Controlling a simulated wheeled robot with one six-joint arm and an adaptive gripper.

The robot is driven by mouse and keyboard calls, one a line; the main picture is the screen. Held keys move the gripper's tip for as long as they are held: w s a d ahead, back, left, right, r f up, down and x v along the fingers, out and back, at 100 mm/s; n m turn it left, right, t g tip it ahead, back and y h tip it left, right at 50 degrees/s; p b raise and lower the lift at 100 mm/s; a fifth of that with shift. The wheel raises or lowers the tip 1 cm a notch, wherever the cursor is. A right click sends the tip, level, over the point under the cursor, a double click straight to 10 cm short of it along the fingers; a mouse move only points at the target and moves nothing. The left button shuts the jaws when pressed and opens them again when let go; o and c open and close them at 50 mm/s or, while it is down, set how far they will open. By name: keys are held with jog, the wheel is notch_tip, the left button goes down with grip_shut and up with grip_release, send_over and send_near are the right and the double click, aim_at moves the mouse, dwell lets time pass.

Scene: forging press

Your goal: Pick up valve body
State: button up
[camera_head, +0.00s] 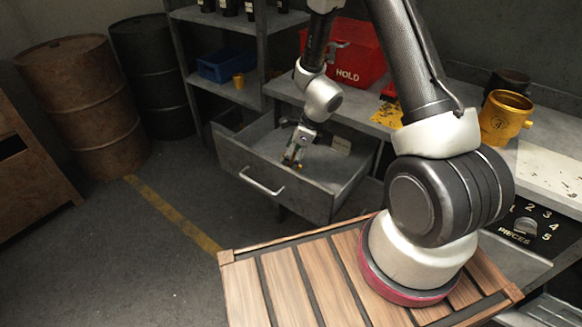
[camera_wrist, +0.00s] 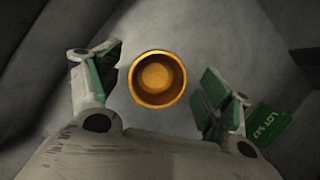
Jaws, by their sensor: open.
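A round, hollow, brass-coloured piece, which looks like the valve body (camera_wrist: 157,79), lies in the open grey drawer (camera_head: 265,188). In the wrist view I look into its round open end. My gripper (camera_head: 293,158) reaches down into the drawer. Its two fingers, with green pads, are open in the wrist view (camera_wrist: 158,92), one on each side of the brass piece in the picture, with a gap on both sides. I cannot tell how far above it the fingertips are. In the head view the gripper mostly hides the piece.
A green tag with a lot number (camera_wrist: 266,123) shows right of the fingers. Drawer walls surround my gripper. On the bench stand a red HOLD box (camera_head: 345,58) and a brass cup-like part (camera_head: 503,118). A blue bin (camera_head: 226,66) and small brass piece (camera_head: 239,80) sit on the shelf.

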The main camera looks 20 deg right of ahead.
jog(key=x, duration=0.5)
jog(key=shift+s+d+f, duration=0.1)
jog(key=shift+d, duration=0.1)
jog(key=c, duration=1.4)
